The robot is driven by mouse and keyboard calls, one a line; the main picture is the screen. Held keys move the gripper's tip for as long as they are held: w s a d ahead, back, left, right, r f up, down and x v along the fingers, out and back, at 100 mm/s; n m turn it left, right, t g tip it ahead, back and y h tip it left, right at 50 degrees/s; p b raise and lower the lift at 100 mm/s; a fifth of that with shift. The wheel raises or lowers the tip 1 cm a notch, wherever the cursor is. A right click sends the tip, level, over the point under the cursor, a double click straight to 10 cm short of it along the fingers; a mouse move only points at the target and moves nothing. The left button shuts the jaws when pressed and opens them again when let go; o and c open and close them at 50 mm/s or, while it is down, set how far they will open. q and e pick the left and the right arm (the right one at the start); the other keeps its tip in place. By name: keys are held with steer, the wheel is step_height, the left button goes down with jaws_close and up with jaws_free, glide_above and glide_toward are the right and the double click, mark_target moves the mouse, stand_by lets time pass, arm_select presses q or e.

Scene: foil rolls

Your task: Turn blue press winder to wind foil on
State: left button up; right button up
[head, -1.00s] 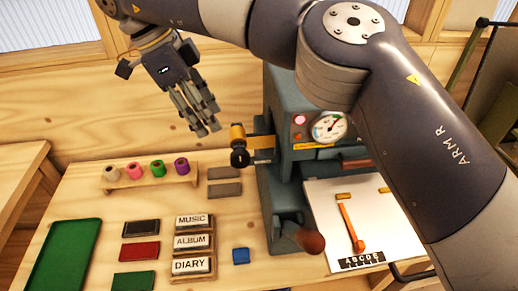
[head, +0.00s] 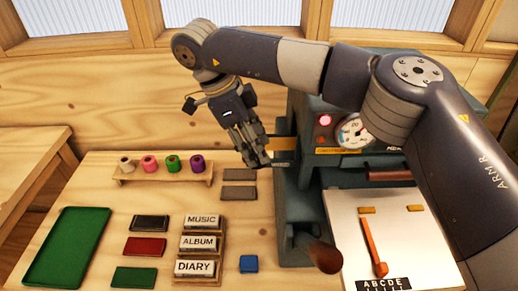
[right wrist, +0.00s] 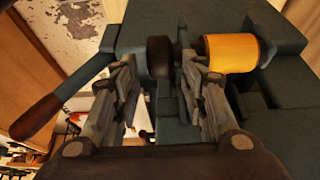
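The blue-grey press (head: 300,185) stands at the back right of the bench. Its gold foil roll (head: 285,144) sticks out to the left; it also shows in the right wrist view (right wrist: 232,53). The dark round winder knob (right wrist: 160,57) sits beside the roll's end in that view. In the head view the knob is hidden by my right gripper. My right gripper (head: 258,160) is at the roll's left end, with its fingers (right wrist: 160,78) apart on either side of the knob. I see space between fingers and knob. My left gripper is not in view.
A small rack (head: 165,172) holds several coloured foil rolls. Labelled type blocks (head: 200,243), ink-coloured pads (head: 146,246) and a green tray (head: 68,248) lie on the bench. The press lever with a brown handle (head: 324,257) juts out in front.

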steer(key=shift+x, duration=0.9)
steer(key=shift+d+f, duration=0.1)
steer(key=shift+f, duration=0.1)
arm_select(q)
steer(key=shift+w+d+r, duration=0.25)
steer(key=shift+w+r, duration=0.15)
arm_select(e)
jaws_close()
steer(key=shift+d+f+y+b, duration=0.1)
steer(key=shift+f+y+b, duration=0.05)
steer(key=shift+y+b, duration=0.4)
steer(key=y+b, duration=0.1)
steer(key=b, duration=0.1)
steer(key=y+b, duration=0.3)
steer(key=b, duration=0.1)
steer(key=shift+d+f+y+b, duration=0.25)
steer(key=shift+d+f+b, duration=0.05)
steer(key=shift+d, duration=0.1)
arm_select(q)
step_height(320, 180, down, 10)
steer(key=b, duration=0.1)
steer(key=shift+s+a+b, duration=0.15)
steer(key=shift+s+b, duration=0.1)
steer(key=shift+b, duration=0.15)
arm_select(e)
steer(key=shift+r+y, duration=0.1)
steer(key=shift+y, duration=0.7)
